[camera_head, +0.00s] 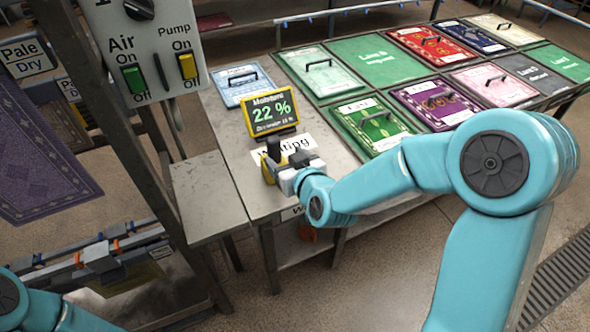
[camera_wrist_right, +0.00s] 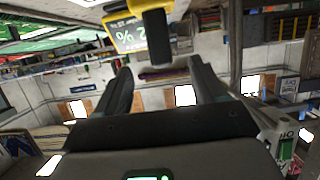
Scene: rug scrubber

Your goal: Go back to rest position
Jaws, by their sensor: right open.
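My right gripper (camera_head: 283,168) is at the end of the teal right arm, over the near part of the grey table. In the right wrist view its two dark fingers (camera_wrist_right: 162,82) are spread, with nothing between them. A yellow and black device (camera_head: 276,160) with an upright black part is right by the gripper, partly hidden by it. In the wrist view a black block (camera_wrist_right: 157,38) stands beyond the fingertips, in front of the yellow-framed display (camera_wrist_right: 128,37).
A moisture display (camera_head: 270,112) reading 22 % stands on the table (camera_head: 225,135). A "Waiting" label lies near it. Several handled rug panels (camera_head: 318,72) cover the table behind. An Air and Pump switch box (camera_head: 150,50) hangs at left, beside a hanging purple rug (camera_head: 40,170).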

